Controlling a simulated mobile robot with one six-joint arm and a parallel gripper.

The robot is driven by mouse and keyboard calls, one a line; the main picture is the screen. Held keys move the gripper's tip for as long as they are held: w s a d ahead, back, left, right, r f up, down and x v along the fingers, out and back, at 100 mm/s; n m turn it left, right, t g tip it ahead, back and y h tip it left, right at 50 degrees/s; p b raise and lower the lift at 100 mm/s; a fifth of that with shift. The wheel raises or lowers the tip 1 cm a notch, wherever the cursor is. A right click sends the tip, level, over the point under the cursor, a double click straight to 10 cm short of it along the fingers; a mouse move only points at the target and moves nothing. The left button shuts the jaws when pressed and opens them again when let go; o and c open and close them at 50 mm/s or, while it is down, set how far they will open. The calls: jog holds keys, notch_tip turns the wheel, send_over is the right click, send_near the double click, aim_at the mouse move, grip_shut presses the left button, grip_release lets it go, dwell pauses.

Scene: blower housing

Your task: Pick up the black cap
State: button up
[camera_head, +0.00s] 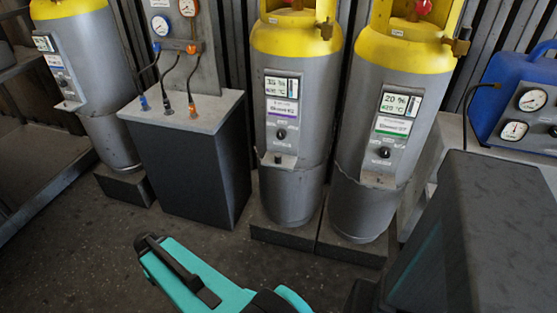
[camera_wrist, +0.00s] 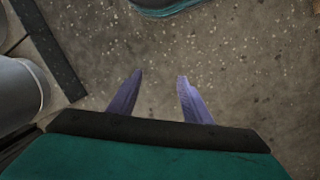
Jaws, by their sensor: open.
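I cannot pick out a black cap with certainty. A small dark piece (camera_head: 278,158) sits on the ledge below the panel of the middle cylinder (camera_head: 287,190) in the head view; it is too small to tell whether it is the cap. My gripper shows in the wrist view (camera_wrist: 159,78), with its two purple-grey fingers apart and nothing between them. It points at bare speckled floor (camera_wrist: 225,60). In the head view my teal arm is at the bottom centre, in front of the cylinders, and the fingers cannot be made out.
Another grey cylinder with a yellow top (camera_head: 385,130) stands at right, and one (camera_head: 88,80) at far left. A dark pedestal (camera_head: 190,160) with hoses and gauges stands between. A blue gauge unit (camera_head: 515,85) rests on a bench at right. Floor at lower left is clear.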

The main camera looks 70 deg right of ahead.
jog(key=w+d+r+m+t+h, duration=0.1)
jog(key=d+r+m, duration=0.1)
jog(key=d+r, duration=0.4)
jog(key=w+d+r+m, duration=0.15)
jog(key=d+r, duration=0.25)
jog(key=d, duration=0.5)
jog(key=m+h, duration=0.5)
jog(key=m, duration=0.5)
send_near(277, 156)
jog(key=v, duration=0.4)
jog(key=shift+s+d+r+b, duration=0.2)
jog(key=shift+s+r+b, duration=0.05)
jog(key=shift+s+b, duration=0.05)
jog(key=shift+f, duration=0.1)
jog(key=shift+x, duration=4.25)
jog(key=shift+w+a+f, duration=0.1)
jog(key=shift+w+f, duration=0.05)
jog(key=shift+w, duration=0.05)
jog(key=shift+p+x, duration=0.35)
jog(key=shift+x, duration=2.2)
